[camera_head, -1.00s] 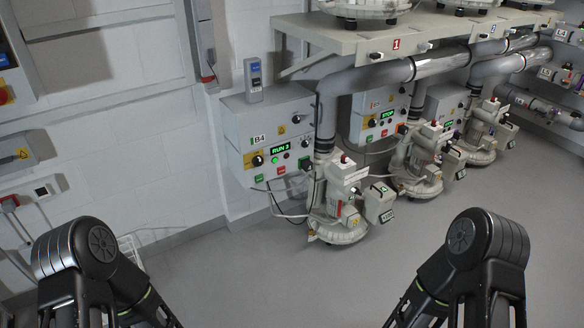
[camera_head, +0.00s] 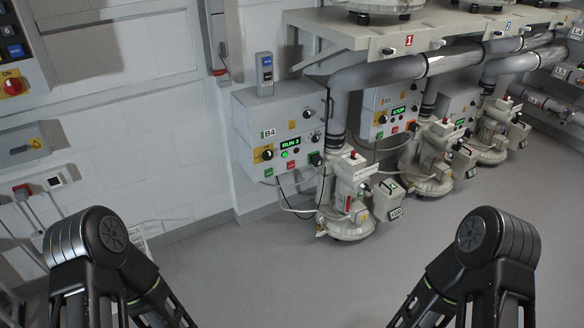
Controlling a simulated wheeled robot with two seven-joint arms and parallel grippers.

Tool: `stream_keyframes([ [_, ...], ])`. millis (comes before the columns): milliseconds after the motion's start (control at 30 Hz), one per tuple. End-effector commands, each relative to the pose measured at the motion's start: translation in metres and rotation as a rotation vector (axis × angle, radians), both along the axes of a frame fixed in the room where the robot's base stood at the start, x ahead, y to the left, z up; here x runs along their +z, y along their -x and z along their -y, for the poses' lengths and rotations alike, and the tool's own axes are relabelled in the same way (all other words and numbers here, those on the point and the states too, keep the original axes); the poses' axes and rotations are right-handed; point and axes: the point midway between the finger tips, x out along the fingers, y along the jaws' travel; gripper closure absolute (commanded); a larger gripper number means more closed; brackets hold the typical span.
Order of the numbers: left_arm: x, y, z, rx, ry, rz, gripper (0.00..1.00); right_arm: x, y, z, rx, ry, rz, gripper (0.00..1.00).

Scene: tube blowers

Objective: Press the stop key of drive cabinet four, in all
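The drive cabinet marked B4 (camera_head: 246,150) is a pale grey box on the wall, left of the pipes. Its green display (camera_head: 290,143) reads RUN 3. Below the display are a lit green lamp and a dark lamp. A green key (camera_head: 268,172) sits low on its front, and a red key (camera_head: 291,164) sits to the right of it; their lettering is too small to read. A black knob on a yellow plate is left of the display. Only links of my two arms show at the bottom corners, well apart from the cabinet. Both grippers are out of view.
A blower (camera_head: 347,200) stands on the floor right of the B4 cabinet. Another cabinet (camera_head: 388,108), showing STOP, is behind it. A shelf (camera_head: 370,48) and large pipes run above. Wall boxes, one with a red knob (camera_head: 13,86), are at left. The grey floor (camera_head: 270,260) in front is clear.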

Motion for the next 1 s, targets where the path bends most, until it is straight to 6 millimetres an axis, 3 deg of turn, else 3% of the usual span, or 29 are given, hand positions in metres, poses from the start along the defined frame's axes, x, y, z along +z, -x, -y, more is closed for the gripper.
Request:
stream_keyframes([
  [200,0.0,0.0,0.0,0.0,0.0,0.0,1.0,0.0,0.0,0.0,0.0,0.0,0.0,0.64],
  [1000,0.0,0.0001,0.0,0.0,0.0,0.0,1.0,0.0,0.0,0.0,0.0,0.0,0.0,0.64],
])
